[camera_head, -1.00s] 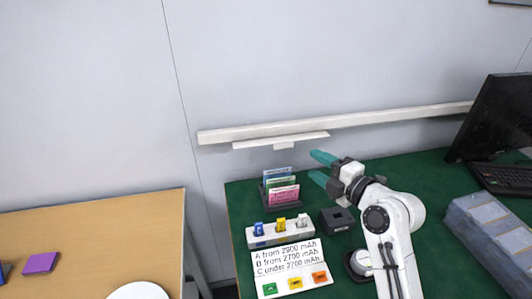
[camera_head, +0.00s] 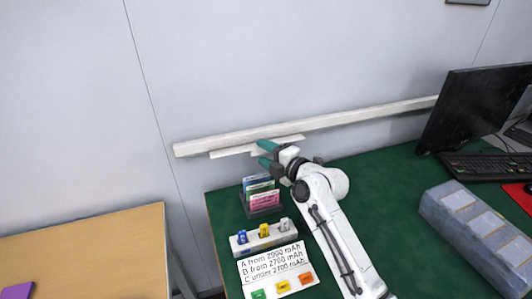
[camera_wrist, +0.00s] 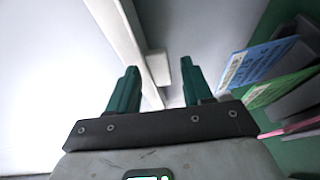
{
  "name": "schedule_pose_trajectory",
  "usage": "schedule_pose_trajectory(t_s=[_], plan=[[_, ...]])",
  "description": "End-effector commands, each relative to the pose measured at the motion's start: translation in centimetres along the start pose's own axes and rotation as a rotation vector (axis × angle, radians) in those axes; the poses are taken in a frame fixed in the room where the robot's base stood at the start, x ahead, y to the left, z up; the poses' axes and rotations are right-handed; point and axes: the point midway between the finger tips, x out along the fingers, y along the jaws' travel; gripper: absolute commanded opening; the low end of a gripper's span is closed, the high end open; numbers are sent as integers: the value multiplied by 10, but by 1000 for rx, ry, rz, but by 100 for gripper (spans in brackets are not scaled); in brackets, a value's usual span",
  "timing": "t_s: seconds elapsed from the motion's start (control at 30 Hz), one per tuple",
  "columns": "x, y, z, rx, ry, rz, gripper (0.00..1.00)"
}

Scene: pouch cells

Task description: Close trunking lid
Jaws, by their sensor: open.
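The white trunking (camera_head: 350,120) runs along the wall above the green table. Its white lid (camera_head: 230,153) hangs along the trunking's lower edge, left of centre. My gripper (camera_head: 268,154) is at the lid, its green fingers apart and pointing left toward the wall. In the wrist view my open gripper (camera_wrist: 159,68) has a small pale tab (camera_wrist: 158,67) on the lid between its fingertips as seen from the camera. The trunking (camera_wrist: 112,30) also shows there. I cannot tell whether a finger touches the lid. The gripper hides part of the lid in the head view.
A card holder (camera_head: 260,203) stands just below my gripper; its cards (camera_wrist: 262,60) are close to the right finger in the wrist view. A battery stand (camera_head: 264,238) and a lettered sign (camera_head: 271,264) are in front. A monitor (camera_head: 475,105) and grey-blue bins (camera_head: 480,235) stand right.

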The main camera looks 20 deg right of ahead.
Motion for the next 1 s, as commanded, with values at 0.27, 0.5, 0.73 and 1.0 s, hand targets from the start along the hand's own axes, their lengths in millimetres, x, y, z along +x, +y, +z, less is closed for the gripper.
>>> schedule_pose_trajectory(t_s=[0.27,0.5,0.73,1.0], plan=[[1,0,0,0,0,0,49],[1,0,0,0,0,-1,26],[1,0,0,0,0,-1,4],[1,0,0,1,0,-3,0]])
